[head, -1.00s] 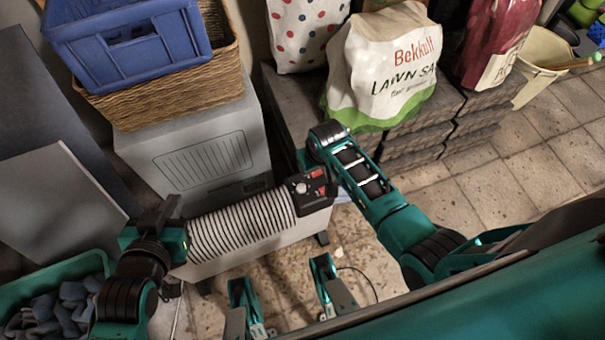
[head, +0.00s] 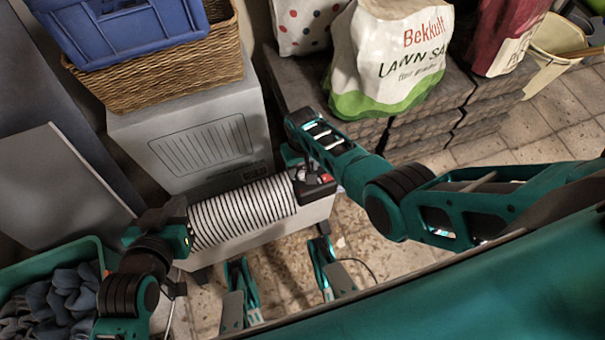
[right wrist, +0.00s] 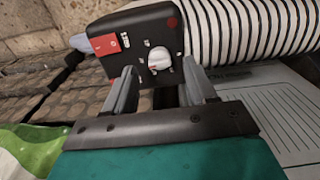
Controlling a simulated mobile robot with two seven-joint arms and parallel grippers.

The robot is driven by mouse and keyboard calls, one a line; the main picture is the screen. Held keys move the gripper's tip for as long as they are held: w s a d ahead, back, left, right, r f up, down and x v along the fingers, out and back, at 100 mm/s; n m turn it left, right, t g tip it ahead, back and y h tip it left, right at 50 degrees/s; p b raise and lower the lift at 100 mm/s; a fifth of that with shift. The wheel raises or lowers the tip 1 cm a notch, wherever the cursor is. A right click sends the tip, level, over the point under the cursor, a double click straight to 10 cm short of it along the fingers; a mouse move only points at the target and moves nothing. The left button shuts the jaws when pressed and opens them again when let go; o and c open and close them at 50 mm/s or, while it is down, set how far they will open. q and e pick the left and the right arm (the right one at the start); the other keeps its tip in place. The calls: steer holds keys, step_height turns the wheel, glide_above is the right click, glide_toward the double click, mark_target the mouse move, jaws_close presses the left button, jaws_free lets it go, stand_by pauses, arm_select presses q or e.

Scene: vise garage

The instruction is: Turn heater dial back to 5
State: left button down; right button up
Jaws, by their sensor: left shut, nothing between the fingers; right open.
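The heater (head: 245,213) has a ribbed white grille and a black control panel (head: 318,190) at its right end. In the right wrist view the panel (right wrist: 145,25) carries a red switch (right wrist: 104,45) and a white round dial (right wrist: 160,58). My right gripper (right wrist: 158,68) is open, with its fingers to either side of the dial and no visible grip on it. I cannot read the dial's setting. In the head view my right gripper (head: 308,170) is over the panel and partly hides it. My left gripper (head: 172,212) is shut and empty at the heater's left end.
A grey cabinet (head: 195,140) stands behind the heater, under a wicker basket (head: 160,80) and blue crate (head: 120,45). A lawn-sand bag (head: 385,60) rests on stacked pavers (head: 440,125). A cable lies on the tiled floor.

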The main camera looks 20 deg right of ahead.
mark_target(303, 174)
steer(key=shift+f+b, duration=0.55)
steer(key=shift+f, duration=0.65)
jaws_close()
